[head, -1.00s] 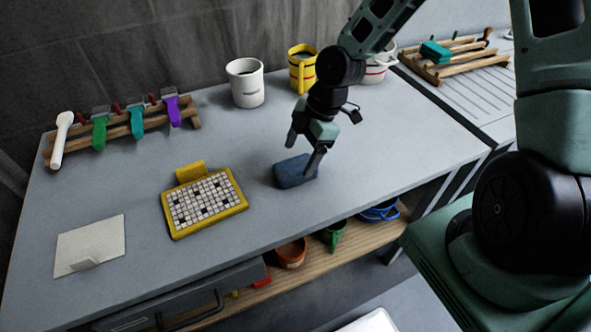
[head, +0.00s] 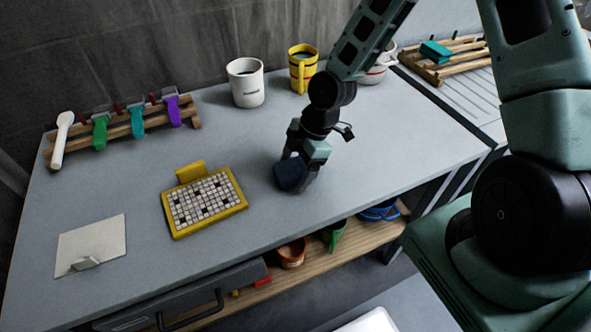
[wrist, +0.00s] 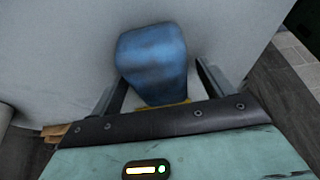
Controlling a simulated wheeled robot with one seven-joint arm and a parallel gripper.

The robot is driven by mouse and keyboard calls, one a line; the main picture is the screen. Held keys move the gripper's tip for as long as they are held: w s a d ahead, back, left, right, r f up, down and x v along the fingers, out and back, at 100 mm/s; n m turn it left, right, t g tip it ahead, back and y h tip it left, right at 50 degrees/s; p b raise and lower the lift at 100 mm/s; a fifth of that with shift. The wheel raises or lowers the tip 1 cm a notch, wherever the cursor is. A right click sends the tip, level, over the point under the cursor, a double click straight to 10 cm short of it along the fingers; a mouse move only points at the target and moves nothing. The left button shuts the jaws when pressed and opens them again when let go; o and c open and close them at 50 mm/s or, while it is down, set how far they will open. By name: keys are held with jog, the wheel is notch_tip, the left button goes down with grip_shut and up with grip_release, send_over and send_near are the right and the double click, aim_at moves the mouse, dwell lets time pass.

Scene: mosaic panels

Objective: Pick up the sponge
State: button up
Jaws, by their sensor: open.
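The blue sponge (head: 290,174) lies on the grey worktop, right of the yellow-framed mosaic panel. My gripper (head: 301,181) is low over it, with its fingers beside the sponge. In the wrist view the sponge (wrist: 152,60) shows between the two dark fingers, with gaps visible on both sides. My gripper is open and does not clasp it. In the head view the gripper and its shadow hide part of the sponge.
The mosaic panel (head: 205,203) lies close by on the left. A white mug (head: 245,84) and a yellow mug (head: 302,70) stand behind. A wooden rack (head: 120,133) with coloured tools is at back left. A pale card (head: 91,245) lies at front left.

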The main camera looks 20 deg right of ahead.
aim_at(295, 165)
jog(key=shift+f, duration=0.1)
jog(key=c, duration=1.1)
notch_tip(295, 165, up, 11)
jog(key=shift+f, duration=0.2)
jog(key=o, duration=0.5)
jog(key=shift+c, duration=0.2)
jog(key=c, duration=0.3)
jog(key=shift+f, duration=0.1)
